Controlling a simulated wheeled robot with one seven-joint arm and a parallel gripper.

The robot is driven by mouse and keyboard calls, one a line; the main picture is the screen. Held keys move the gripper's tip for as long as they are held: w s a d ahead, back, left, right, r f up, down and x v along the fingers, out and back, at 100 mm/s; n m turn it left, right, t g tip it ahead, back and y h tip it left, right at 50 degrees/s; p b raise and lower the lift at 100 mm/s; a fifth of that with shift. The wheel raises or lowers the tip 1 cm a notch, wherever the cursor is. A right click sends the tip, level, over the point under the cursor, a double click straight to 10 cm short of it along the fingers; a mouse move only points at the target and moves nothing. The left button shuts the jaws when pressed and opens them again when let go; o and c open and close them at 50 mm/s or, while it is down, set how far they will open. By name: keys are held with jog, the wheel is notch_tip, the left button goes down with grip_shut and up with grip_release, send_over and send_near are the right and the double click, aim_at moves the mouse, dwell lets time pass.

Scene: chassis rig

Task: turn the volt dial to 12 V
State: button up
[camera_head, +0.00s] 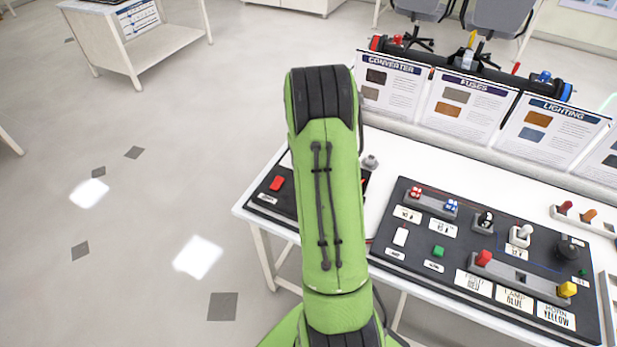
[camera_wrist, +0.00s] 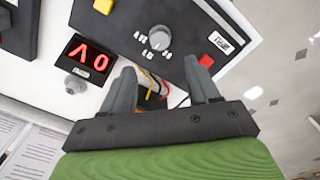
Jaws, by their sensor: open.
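The volt dial (camera_wrist: 160,38), a round grey knob with small white labels around it, sits on a black panel (camera_wrist: 130,14) in the wrist view. Its labels and pointer setting are too small to read. A display (camera_wrist: 90,60) beside the panel shows red characters, upside down, that look like 0 V. My gripper (camera_wrist: 161,66) is open and empty, its two fingers apart and pointing toward the panel. The dial appears just beyond the fingertips, between their lines; no contact is visible. In the head view my green arm hides the dial and the gripper.
A red button (camera_wrist: 205,61) is close to the right finger; a yellow block (camera_wrist: 103,6) is farther off. Wires show between the fingers. Another grey knob (camera_wrist: 75,85) is near the display. In the head view, a larger black panel (camera_head: 455,263) with switches lies right of my arm.

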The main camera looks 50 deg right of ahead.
notch_tip(320, 180, up, 5)
jog(key=shift+f+p, duration=0.1)
jog(key=shift+p, duration=0.2)
jog(key=s+a+r+n+t, duration=0.1)
jog(key=s+a+r+n, duration=0.1)
jog(key=a+r, duration=0.65)
jog(key=s+a+r+n+t, duration=0.1)
jog(key=s+a+r+t, duration=0.1)
jog(key=a+r, duration=0.65)
jog(key=s+a+f+n+t, duration=0.2)
jog(key=s+a, duration=1)
jog(key=s, duration=0.1)
jog(key=shift+a+n+t+p, duration=0.25)
jog(key=shift+n+t+p, duration=0.05)
